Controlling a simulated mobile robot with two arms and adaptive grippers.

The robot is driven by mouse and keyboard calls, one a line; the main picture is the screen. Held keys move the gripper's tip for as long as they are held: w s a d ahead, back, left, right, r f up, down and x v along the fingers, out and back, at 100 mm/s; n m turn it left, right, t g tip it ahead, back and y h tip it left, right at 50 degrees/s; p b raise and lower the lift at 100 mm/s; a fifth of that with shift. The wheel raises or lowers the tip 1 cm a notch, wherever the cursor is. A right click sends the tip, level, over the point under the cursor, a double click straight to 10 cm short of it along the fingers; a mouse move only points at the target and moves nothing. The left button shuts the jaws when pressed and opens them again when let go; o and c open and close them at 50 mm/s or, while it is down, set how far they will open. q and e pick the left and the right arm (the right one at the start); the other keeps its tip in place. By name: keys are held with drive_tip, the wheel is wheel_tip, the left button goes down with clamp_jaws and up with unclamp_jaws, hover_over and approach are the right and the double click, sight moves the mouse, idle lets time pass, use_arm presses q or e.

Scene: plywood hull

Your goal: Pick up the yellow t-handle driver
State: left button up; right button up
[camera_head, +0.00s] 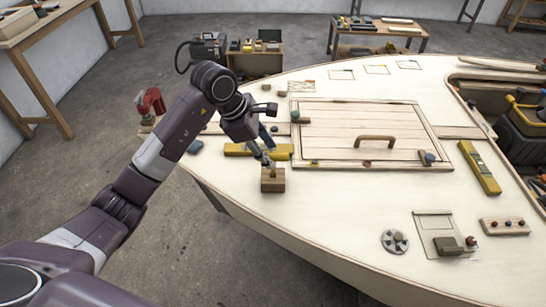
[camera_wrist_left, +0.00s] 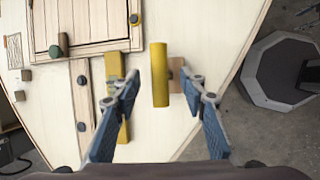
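The yellow t-handle driver (camera_wrist_left: 159,75) shows in the left wrist view as a thick yellow bar between my left gripper's fingers. It appears to stand in a small wooden block (camera_wrist_left: 177,76). In the head view the block (camera_head: 272,182) sits near the hull's left edge, and only a little yellow of the driver (camera_head: 273,174) shows above it. My left gripper (camera_head: 267,163) is just above the block. In the left wrist view its blue fingers (camera_wrist_left: 163,88) are spread on either side of the handle, with gaps visible. My right gripper is not in view.
A yellow level (camera_head: 240,150) lies close behind the left gripper. A hatch panel with a wooden handle (camera_head: 375,139) is to the right. Another yellow level (camera_head: 480,172) lies farther right. The deck's front middle is mostly clear.

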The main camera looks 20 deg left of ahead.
sight(271, 155)
use_arm(q)
drive_tip(key=shift+x, duration=1.5)
drive_tip(key=shift+c, duration=0.4)
